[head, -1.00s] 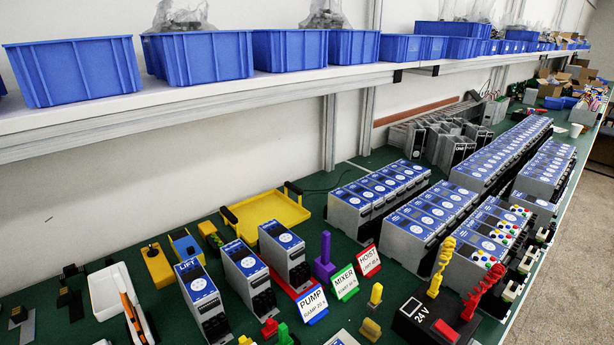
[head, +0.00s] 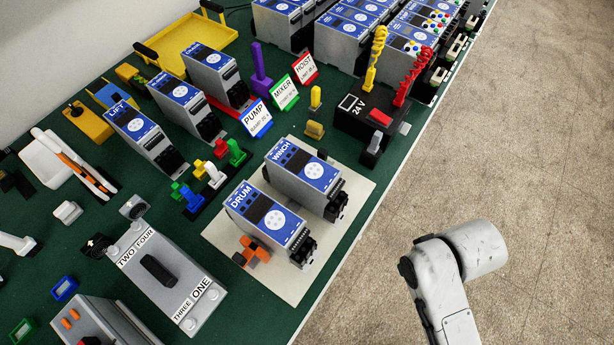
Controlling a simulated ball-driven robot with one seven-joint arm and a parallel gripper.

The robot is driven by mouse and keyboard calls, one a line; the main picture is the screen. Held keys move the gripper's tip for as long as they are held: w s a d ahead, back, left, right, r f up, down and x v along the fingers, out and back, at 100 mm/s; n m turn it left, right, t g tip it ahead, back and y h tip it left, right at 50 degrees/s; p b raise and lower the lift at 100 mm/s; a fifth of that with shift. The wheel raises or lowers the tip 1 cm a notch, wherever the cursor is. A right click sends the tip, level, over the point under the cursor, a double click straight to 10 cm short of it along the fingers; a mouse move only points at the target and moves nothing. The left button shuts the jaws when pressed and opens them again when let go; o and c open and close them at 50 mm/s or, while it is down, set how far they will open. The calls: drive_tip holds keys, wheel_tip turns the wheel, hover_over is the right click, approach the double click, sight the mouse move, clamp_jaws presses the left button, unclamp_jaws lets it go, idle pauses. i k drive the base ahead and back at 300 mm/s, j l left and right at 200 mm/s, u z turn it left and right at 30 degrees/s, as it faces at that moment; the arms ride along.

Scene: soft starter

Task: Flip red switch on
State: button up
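A red switch (head: 381,117) sits on the sloped front end of a black box marked 24 V (head: 362,108), at the upper right of the bench in the head view. It is small, and I cannot tell which way it is tipped. A yellow coiled lead (head: 376,57) and a red coiled lead (head: 412,76) stand up from the box's far side. A white link of my arm shows at the lower right, over the floor. My gripper is not in view.
DRUM (head: 267,218) and WINCH (head: 304,178) units stand on a pale board (head: 219,234) nearer me. PUMP (head: 257,117), MIXER (head: 285,91) and HOIST (head: 304,69) signs and yellow pieces (head: 314,130) stand left of the box. The floor (head: 520,150) to the right is clear.

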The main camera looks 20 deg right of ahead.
sight(379, 116)
drive_tip(key=i+l, duration=0.1)
drive_tip(key=l, duration=0.25)
drive_tip(key=i+l, duration=0.15)
drive_tip(key=l, duration=0.2)
drive_tip(key=i+l, duration=0.1)
drive_tip(key=l, duration=0.25)
drive_tip(key=i+l+u, duration=0.2)
drive_tip(key=l, duration=0.4)
drive_tip(key=l+u, duration=0.2)
drive_tip(key=l, duration=0.45)
drive_tip(key=i+l+u, duration=0.2)
drive_tip(key=l, duration=0.45)
drive_tip(key=u, duration=1.1)
drive_tip(key=k+j, duration=0.05)
